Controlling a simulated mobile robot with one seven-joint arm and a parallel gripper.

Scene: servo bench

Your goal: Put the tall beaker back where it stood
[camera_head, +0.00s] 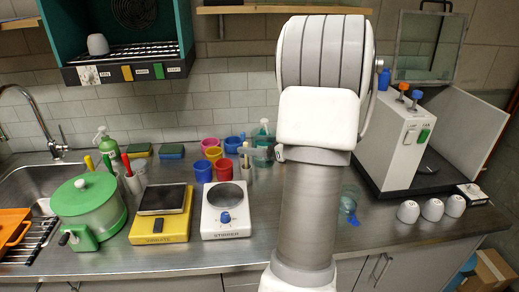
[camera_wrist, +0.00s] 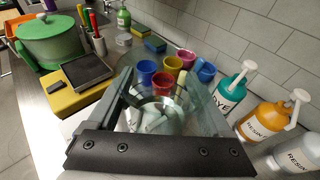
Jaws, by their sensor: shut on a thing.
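In the wrist view my gripper (camera_wrist: 160,92) is shut on a clear glass beaker (camera_wrist: 156,119), seen from above between the two fingers. I take it to be the tall beaker; its lower part and base are hidden, so I cannot tell its height above the bench. In the head view my arm hides my gripper. A clear glass shape (camera_head: 348,203) with a blue patch shows just right of my arm; I cannot tell whether it is the same beaker.
Coloured cups (camera_head: 213,153) stand along the back, with a teal pump bottle (camera_head: 262,147); an orange pump bottle (camera_wrist: 262,120) shows in the wrist view. A white machine (camera_head: 393,145) stands right.

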